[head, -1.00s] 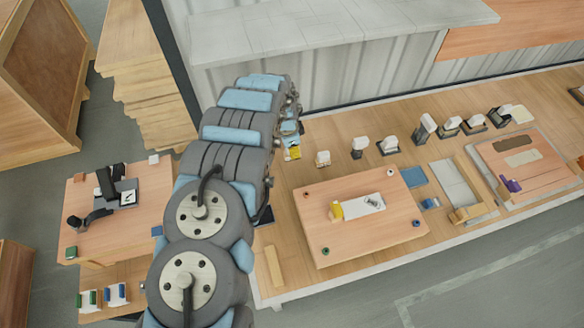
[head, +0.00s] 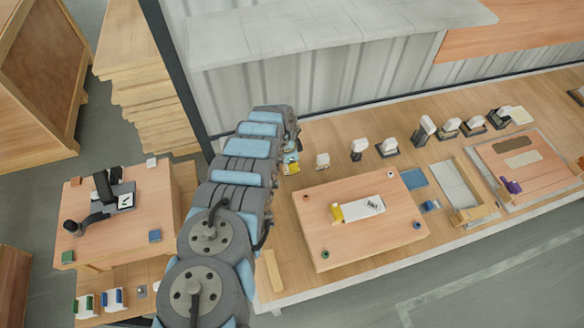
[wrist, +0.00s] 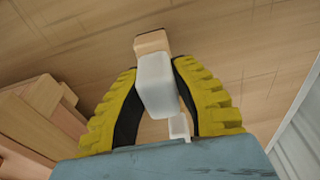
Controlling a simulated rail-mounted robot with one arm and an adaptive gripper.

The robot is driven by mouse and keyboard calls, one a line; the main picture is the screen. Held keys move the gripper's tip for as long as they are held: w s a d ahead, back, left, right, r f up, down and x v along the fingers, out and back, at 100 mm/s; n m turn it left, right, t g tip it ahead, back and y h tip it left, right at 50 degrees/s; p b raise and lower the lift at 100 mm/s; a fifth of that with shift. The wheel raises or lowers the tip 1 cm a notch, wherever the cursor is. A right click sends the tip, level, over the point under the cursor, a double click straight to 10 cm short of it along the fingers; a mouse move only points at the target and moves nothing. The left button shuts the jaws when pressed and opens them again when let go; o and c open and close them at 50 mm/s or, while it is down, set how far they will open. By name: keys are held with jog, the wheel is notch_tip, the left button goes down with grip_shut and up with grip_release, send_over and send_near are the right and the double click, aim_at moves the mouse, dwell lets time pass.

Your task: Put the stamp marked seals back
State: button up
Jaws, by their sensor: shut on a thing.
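My gripper (wrist: 157,80) shows two yellow ribbed fingers in the wrist view, closed on the sides of a white block-shaped stamp (wrist: 155,92). A tan part (wrist: 151,41) shows at the stamp's far end. No marking is readable, so I cannot tell whether this is the one marked seals. In the head view, my gripper (head: 291,161) is small and partly hidden by my arm, above the left part of the long wooden bench (head: 283,225). The held stamp cannot be made out there. A white stamp (head: 322,160) stands just right of my gripper.
More white-topped stamps (head: 388,146) stand in a row along the bench to the right. A wooden board (head: 330,235) with a white plate and a yellow item lies in front. A side table (head: 150,195) holds a dark device at the left.

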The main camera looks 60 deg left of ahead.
jog(key=shift+f+b, duration=0.35)
jog(key=shift+f, duration=0.7)
jog(key=shift+f, duration=0.15)
jog(key=o, duration=0.8)
jog(key=shift+o, duration=0.2)
jog(key=shift+s+a+r+p, duration=0.15)
jog(key=shift+r+p, duration=0.3)
jog(key=shift+r, duration=0.5)
jog(key=shift+s+d+r+p, duration=0.1)
jog(key=shift+r+p, duration=0.3)
jog(key=shift+r, duration=0.55)
jog(key=shift+s+a+r+p, duration=0.1)
jog(key=shift+s+r+p, duration=0.1)
jog(key=shift+r, duration=1.2)
jog(key=shift+s+d+r+p, duration=0.1)
jog(key=shift+s+r, duration=0.1)
jog(key=shift+r, duration=1.2)
jog(key=shift+s+a+r+p, duration=0.1)
jog(key=shift+s+r, duration=0.1)
jog(key=shift+r, duration=1.2)
